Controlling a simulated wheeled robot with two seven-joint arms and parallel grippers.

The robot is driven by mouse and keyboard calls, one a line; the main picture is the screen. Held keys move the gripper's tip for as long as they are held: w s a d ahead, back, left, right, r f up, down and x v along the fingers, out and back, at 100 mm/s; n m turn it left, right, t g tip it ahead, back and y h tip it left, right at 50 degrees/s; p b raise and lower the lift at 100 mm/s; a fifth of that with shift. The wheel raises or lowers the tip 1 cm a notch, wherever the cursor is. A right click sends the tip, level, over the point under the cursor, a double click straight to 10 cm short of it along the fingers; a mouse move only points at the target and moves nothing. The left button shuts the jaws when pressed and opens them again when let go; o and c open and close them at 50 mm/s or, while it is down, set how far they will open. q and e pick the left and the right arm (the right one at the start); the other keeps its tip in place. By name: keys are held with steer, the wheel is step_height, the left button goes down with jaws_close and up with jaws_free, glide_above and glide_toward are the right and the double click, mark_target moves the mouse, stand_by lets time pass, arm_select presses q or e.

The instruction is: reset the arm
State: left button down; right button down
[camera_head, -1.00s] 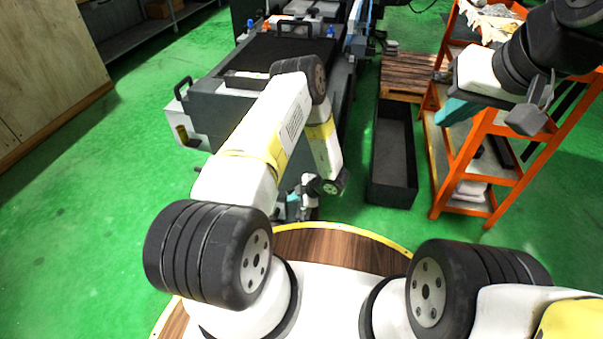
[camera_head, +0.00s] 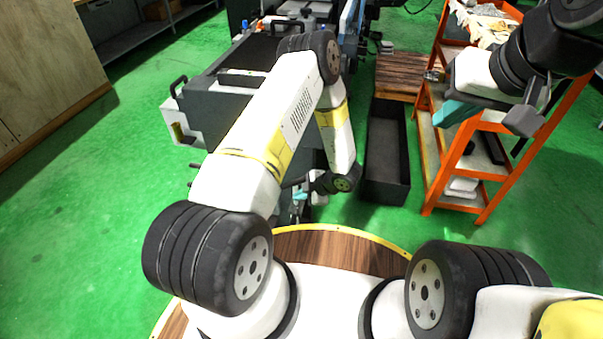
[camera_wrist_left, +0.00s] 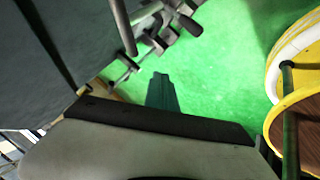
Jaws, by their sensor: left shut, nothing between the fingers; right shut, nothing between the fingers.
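My left arm reaches forward over the base and bends down at its elbow. My left gripper (camera_head: 299,199) hangs low beside the grey machine, partly hidden by my own arm; its teal fingers show closed together and empty in the left wrist view (camera_wrist_left: 162,92), above green floor. My right arm comes in at the upper right. My right gripper (camera_head: 452,113), with teal fingers, is shut and empty in front of the orange shelf rack.
The grey grinder (camera_head: 225,105) stands ahead of my left arm. A black open trough (camera_head: 387,165) lies on the floor in the middle. The orange rack (camera_head: 470,155) stands at the right, near a wooden pallet (camera_head: 400,72). Green floor at the left is clear.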

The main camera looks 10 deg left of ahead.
arm_select(q)
steer(key=shift+s+d+r, duration=0.15)
steer(key=shift+d+r, duration=0.1)
steer(key=shift+r, duration=0.1)
